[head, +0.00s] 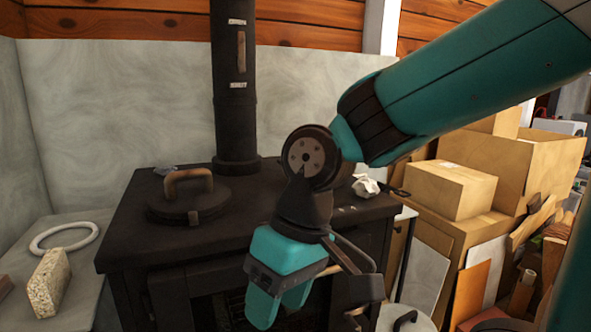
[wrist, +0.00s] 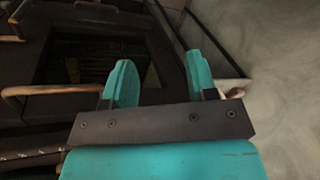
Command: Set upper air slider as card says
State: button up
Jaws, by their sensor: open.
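The black stove (head: 145,220) stands against the back wall, and its dark front opening also shows in the wrist view (wrist: 90,55). My gripper (head: 281,303) is open and empty, with teal fingers pointing down in front of the stove. In the wrist view my gripper (wrist: 161,75) has a clear gap between its fingers. A copper-coloured knob or rod end (wrist: 236,91) shows just beside the right finger; I cannot tell whether they touch. I cannot pick out the upper air slider for certain, and I see no readable card.
A black flue pipe (head: 234,120) rises from the stove and carries a brown upright handle (head: 241,51) between pale labels. A round lid (head: 188,200) and crumpled paper (head: 366,186) lie on top. A bent copper handle (wrist: 45,90) shows at left. Cardboard boxes (head: 450,190) crowd the right.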

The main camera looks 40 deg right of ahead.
jog(key=w+d+r+m+h+p, duration=0.3)
jog(key=w+d+r+m+p, duration=1.4)
jog(key=w+r+m+p, duration=0.3)
jog(key=shift+n, duration=0.4)
jog(key=f, duration=0.8)
jog(key=f+p, duration=0.1)
jog(key=f, duration=0.7)
jog(key=shift+s+a+f, duration=0.15)
jog(key=shift+s+f, duration=0.05)
jog(key=shift+f, duration=0.2)
grip_shut()
jog(key=shift+w+r, duration=0.1)
